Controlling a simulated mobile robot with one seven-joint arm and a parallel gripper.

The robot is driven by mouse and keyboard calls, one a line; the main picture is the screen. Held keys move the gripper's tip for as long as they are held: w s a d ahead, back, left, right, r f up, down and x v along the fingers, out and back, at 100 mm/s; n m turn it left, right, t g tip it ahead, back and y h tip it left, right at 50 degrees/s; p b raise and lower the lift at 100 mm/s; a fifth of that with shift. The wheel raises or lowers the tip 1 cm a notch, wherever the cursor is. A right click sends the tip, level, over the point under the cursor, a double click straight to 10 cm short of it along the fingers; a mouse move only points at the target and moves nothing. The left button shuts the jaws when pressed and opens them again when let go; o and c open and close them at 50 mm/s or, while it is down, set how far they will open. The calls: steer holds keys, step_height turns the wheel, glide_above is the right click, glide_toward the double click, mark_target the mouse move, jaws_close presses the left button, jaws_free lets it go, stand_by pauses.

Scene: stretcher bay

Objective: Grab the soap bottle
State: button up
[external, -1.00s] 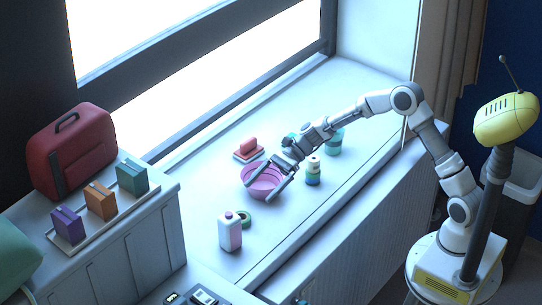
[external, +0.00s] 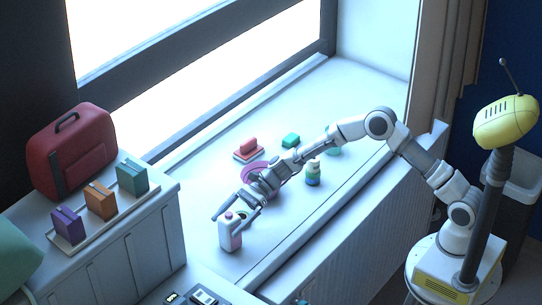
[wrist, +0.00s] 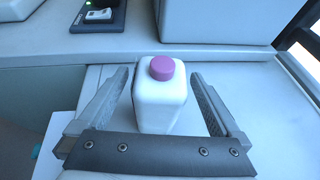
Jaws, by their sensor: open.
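The soap bottle (external: 230,236) is white with a pinkish-purple cap and stands upright on the window ledge, near its front left end. In the wrist view the soap bottle (wrist: 160,95) stands between my two fingers. My gripper (external: 236,213) is open, with one finger on each side of the bottle. In the wrist view my gripper (wrist: 160,80) shows a gap between each finger and the bottle. The lower part of the bottle is hidden behind the gripper's palm there.
Behind my gripper are a pink bowl (external: 255,172), mostly covered by the arm, a red sponge-like item (external: 248,147), a teal block (external: 291,141) and a small banded jar (external: 313,174). The ledge's front left is clear.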

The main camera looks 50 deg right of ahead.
mark_target(222, 229)
steer(key=shift+x, duration=1.55)
jaws_close()
